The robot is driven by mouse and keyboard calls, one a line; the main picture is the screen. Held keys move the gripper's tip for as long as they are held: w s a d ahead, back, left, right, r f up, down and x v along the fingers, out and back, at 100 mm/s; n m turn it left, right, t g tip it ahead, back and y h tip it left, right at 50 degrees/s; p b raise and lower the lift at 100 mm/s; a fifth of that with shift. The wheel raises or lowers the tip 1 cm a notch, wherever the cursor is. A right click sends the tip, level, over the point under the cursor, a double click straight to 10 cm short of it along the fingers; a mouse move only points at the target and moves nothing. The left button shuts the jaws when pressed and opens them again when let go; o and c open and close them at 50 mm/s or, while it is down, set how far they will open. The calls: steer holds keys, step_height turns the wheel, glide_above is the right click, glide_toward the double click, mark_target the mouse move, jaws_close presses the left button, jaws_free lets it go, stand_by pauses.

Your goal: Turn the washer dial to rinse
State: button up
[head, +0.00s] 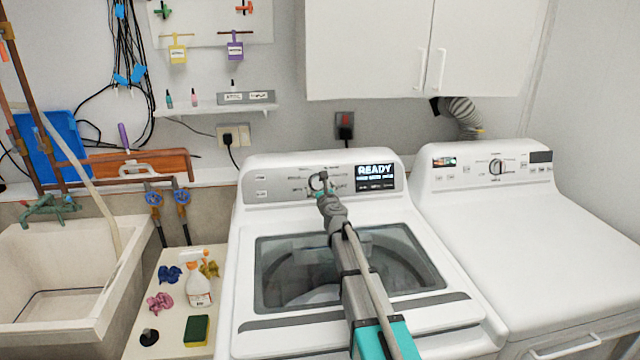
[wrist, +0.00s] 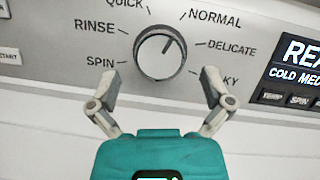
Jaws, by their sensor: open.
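The washer (head: 262,215) stands in the middle of the head view, with its control panel along the back. The washer dial (wrist: 160,54) is a round white knob with a silver rim. Its dark pointer mark is up and slightly right, toward the NORMAL label (wrist: 215,18). The RINSE label (wrist: 95,27) is at the dial's upper left, with SPIN below it. My gripper (wrist: 160,82) is open and empty, with its fingers apart just below the dial, one toward each side. In the head view my gripper (head: 318,183) is at the panel and partly covers the dial.
The washer display (head: 375,176) reads READY, right of the dial. A dryer (head: 520,230) stands to the right. A small table with a spray bottle (head: 198,285) and a sponge (head: 196,330), and a sink (head: 60,270), are left. White cabinets (head: 380,45) hang above.

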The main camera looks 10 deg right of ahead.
mark_target(319, 183)
steer(key=shift+w+a, duration=0.1)
steer(key=shift+w, duration=1.7)
steer(key=c, duration=0.9)
steer(key=shift+d, duration=0.3)
steer(key=shift+c, duration=0.5)
steer(key=shift+a, duration=0.2)
